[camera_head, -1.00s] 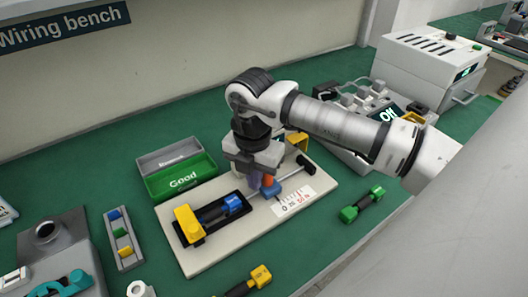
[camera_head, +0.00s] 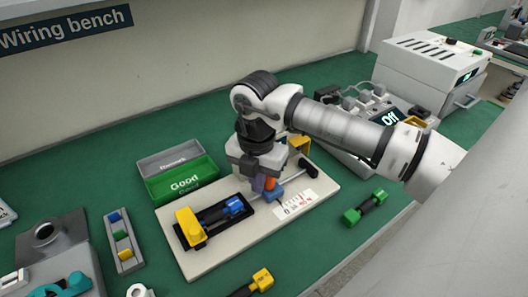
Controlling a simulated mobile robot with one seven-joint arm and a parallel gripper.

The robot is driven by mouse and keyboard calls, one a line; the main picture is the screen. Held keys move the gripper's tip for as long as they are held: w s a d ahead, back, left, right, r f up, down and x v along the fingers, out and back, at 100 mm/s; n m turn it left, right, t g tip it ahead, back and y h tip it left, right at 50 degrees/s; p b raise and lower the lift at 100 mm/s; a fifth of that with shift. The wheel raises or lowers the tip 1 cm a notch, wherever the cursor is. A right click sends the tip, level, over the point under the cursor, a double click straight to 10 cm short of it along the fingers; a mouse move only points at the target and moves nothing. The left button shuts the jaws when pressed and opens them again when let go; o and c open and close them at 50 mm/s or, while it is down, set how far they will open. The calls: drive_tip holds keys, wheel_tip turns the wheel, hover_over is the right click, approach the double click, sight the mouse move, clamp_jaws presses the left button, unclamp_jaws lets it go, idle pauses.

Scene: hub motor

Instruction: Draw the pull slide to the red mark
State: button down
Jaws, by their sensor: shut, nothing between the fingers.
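The light board (camera_head: 215,262) on the bench carries a rod with a black end knob (camera_head: 309,168). The pull slide appears to be the small blue block (camera_head: 277,194) with an orange part above it on this rod. Beside it lies a white scale card (camera_head: 296,204) with small markings, some reddish. The red mark is too small to place exactly. My gripper (camera_head: 262,184) points down at the slide, shut and empty. Its fingertips are beside or against the orange part; contact cannot be told. The gripper hides part of the rod.
On the board, a yellow-and-blue part (camera_head: 211,217) sits in a black holder left of the slide. A green bin (camera_head: 182,181) stands behind left. A green-ended part (camera_head: 365,207) lies right of the board.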

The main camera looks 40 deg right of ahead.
drive_tip(key=shift+s+d+r+b, duration=0.15)
drive_tip(key=shift+d+b, duration=0.2)
drive_tip(key=shift+d, duration=1.5)
drive_tip(key=shift+s+d+f, duration=0.1)
drive_tip(key=shift+d+f, duration=0.05)
drive_tip(key=shift+d, duration=0.4)
drive_tip(key=shift+s+d+f, duration=0.1)
drive_tip(key=shift+d, duration=0.4)
drive_tip(key=shift+w+a+r+b, duration=0.1)
drive_tip(key=shift+w+a+b, duration=0.1)
drive_tip(key=shift+a, duration=0.45)
drive_tip(key=shift+w+a+r+b, duration=0.1)
drive_tip(key=shift+a+b, duration=0.05)
drive_tip(key=shift+a, duration=0.5)
drive_tip(key=shift+r+p, duration=2.05)
drive_tip(key=shift+r, duration=1.85)
